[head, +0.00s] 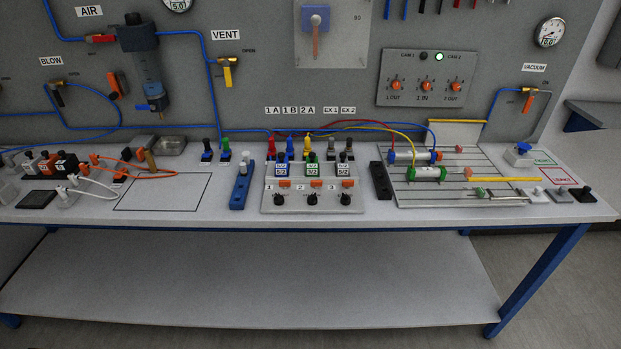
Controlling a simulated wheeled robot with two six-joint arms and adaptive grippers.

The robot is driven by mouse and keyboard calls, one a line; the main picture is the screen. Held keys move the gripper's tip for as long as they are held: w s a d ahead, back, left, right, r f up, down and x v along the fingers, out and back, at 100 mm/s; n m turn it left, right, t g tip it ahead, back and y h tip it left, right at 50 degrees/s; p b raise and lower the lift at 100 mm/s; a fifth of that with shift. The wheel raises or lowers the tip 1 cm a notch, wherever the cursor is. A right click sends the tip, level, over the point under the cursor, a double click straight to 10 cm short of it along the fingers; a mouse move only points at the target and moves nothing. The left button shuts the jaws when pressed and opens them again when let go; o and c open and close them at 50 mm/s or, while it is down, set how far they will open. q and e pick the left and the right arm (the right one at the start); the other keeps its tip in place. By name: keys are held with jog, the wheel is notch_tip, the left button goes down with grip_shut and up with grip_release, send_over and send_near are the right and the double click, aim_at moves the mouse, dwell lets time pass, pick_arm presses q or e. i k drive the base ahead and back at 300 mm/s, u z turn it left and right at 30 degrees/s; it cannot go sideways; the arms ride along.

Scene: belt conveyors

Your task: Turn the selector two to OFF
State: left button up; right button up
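Selector two (312,199) is the middle of three black knobs along the front of the grey valve panel (351,208). The number 2 is printed above it, to the left of an orange part. Its pointer is too small to read, so I cannot tell its position. Selector one (280,198) is to its left and selector three (345,199) to its right. Neither of my grippers shows in the head view.
A blue block (240,190) stands left of the panel and a black block (380,181) right of it. Colored plugs and hoses rise behind the panel. A slotted plate (470,198) with cylinders lies to the right. The table front before the knobs is clear.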

aim_at(312, 200)
jog(key=u, duration=1.1)
jog(key=i, duration=0.85)
jog(key=z, duration=2.15)
